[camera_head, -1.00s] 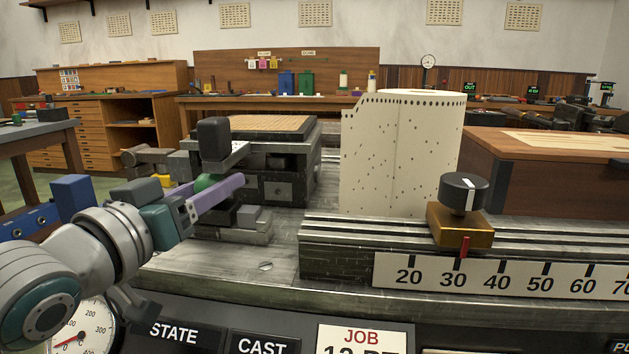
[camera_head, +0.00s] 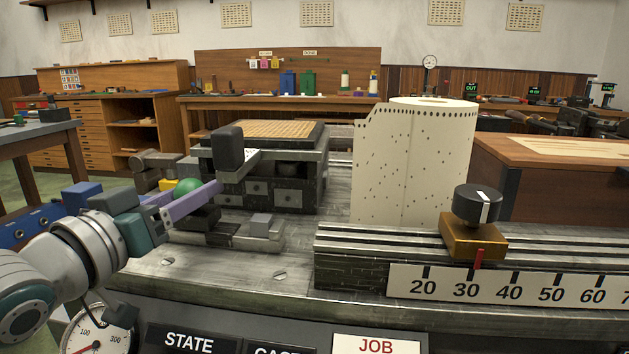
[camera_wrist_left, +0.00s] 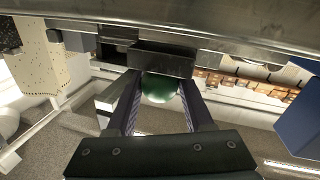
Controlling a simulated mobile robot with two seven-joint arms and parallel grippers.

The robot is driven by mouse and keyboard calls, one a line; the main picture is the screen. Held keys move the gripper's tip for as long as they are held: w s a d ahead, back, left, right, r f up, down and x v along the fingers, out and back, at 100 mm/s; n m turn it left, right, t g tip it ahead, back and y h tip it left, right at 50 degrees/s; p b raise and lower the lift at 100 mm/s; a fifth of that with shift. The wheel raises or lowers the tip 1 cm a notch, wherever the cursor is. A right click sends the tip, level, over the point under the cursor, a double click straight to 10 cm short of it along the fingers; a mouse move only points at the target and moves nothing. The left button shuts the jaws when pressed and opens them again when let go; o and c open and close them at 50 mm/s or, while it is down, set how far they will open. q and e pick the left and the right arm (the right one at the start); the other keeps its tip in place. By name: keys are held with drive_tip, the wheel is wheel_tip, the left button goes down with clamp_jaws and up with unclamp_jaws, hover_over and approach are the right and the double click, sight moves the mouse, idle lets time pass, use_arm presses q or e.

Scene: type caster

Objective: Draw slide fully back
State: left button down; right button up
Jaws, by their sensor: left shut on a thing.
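A green ball knob (camera_head: 187,187), which I take as the slide's handle, shows at the left of the machine in the head view. My left gripper (camera_head: 198,196), with purple fingers, is shut on it. In the left wrist view the green knob (camera_wrist_left: 160,88) sits between the two fingers, against a dark block (camera_wrist_left: 161,59). The dark machine block (camera_head: 280,190) with a wood-topped plate stands just right of the gripper. How the knob joins the slide is hidden by the fingers. My right gripper is not in view.
A tall black handle (camera_head: 228,147) rises close behind the fingers. A low grey block (camera_head: 261,226) lies just right of them. A perforated paper roll (camera_head: 418,165) and a scale (camera_head: 510,291) with a brass slider (camera_head: 472,238) stand to the right. The bed in front is bare.

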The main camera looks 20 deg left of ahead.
use_arm(q)
drive_tip(key=a, duration=0.2)
drive_tip(key=s+a, duration=0.1)
drive_tip(key=a, duration=0.2)
drive_tip(key=shift+s, duration=0.1)
drive_tip(key=shift+s+a, duration=0.1)
drive_tip(key=shift+a, duration=0.25)
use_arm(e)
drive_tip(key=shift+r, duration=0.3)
use_arm(q)
drive_tip(key=c, duration=0.7)
unclamp_jaws()
drive_tip(key=o, duration=0.4)
drive_tip(key=shift+a, duration=0.15)
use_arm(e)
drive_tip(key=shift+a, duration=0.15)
use_arm(q)
drive_tip(key=shift+s, duration=0.15)
